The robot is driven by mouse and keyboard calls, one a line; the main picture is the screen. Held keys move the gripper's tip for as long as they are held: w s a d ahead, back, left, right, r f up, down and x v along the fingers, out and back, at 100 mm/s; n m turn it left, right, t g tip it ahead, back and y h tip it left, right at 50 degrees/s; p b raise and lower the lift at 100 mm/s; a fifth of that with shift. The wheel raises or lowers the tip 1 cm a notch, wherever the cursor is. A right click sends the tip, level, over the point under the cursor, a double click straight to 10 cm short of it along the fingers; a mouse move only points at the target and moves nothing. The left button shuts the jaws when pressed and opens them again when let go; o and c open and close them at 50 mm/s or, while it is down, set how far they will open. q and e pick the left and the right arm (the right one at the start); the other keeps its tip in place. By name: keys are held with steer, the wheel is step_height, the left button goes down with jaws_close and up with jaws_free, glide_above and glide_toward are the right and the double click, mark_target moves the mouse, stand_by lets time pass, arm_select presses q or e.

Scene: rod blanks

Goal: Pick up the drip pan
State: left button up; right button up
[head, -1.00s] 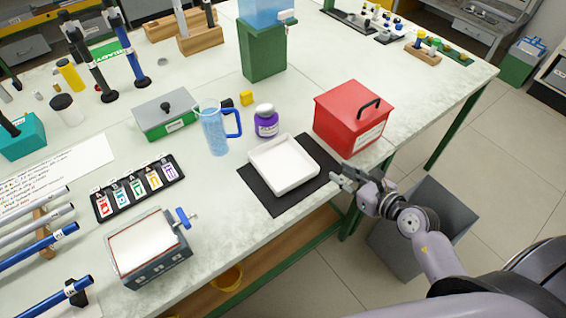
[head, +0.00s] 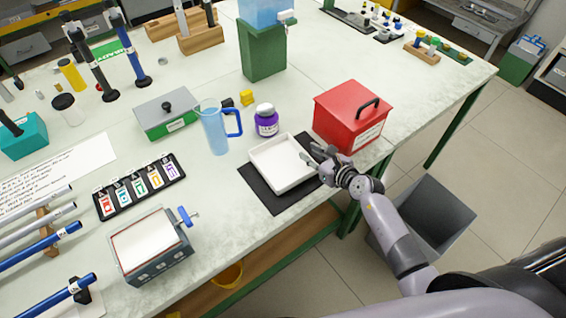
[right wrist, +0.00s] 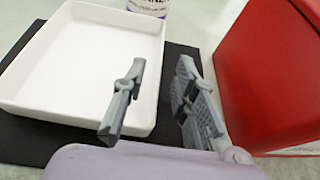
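The drip pan is a white, shallow, square tray (head: 281,166) lying on a black mat (head: 262,190) near the table's front edge. It looks empty. My right gripper (head: 315,163) is at the pan's right edge, its fingers apart. In the right wrist view the open fingers (right wrist: 155,100) show close up. The left finger overlaps the pan's near right corner (right wrist: 140,118) in the picture, and the right finger is outside the pan, over the mat. I cannot tell whether either finger touches the pan. My left gripper is not in view.
A red box (head: 350,118) with a black handle stands close to the right of my right gripper. A purple-labelled jar (head: 266,122) and a blue pitcher (head: 214,130) stand behind the pan. A grey bin (head: 432,215) is on the floor at the right.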

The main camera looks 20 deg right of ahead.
mark_target(305, 152)
steer(key=x, duration=0.3)
steer(key=shift+w+f, duration=0.15)
steer(key=shift+w, duration=0.05)
steer(key=shift+s, duration=0.1)
steer(key=shift+c, duration=0.6)
jaws_close()
